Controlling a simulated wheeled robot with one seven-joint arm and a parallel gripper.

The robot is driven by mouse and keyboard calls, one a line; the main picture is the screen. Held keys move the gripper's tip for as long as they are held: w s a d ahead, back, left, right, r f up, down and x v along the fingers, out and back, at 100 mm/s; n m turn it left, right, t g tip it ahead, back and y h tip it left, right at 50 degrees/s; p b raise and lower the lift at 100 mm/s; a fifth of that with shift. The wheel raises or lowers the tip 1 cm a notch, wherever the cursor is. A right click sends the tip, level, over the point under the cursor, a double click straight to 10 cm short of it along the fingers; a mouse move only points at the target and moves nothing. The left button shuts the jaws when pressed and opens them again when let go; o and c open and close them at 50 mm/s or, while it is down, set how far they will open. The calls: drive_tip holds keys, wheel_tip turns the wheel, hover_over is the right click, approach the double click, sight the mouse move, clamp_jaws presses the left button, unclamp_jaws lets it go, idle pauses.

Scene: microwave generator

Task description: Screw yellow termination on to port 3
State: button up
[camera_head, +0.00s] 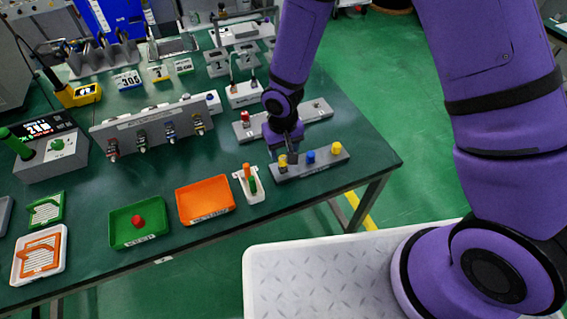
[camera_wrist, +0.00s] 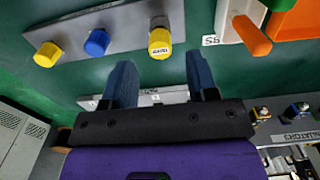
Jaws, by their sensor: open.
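A yellow termination (camera_head: 283,161) stands at the left end of a grey holder bar (camera_head: 312,165) on the green table. In the wrist view the same labelled yellow termination (camera_wrist: 160,43) sits just beyond my fingertips, roughly in line with the gap between them. My gripper (camera_head: 290,152) is open and empty, close beside it; in the wrist view its two dark blue fingers (camera_wrist: 160,72) are spread apart. A blue cap (camera_head: 310,157) and another yellow cap (camera_head: 336,148) stand farther right on the bar. I cannot tell which connector is port 3.
A second grey bar (camera_head: 285,124) with a red knob lies behind my gripper. A white holder (camera_head: 249,187) with orange and green handles stands to the left, near an orange tray (camera_head: 205,200) and a green tray (camera_head: 139,232). A connector panel (camera_head: 152,125) stands farther left.

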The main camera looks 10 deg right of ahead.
sight(283, 158)
drive_tip(key=shift+f, duration=2.9)
clamp_jaws()
drive_tip(key=shift+r, duration=0.1)
drive_tip(key=shift+r, duration=2.9)
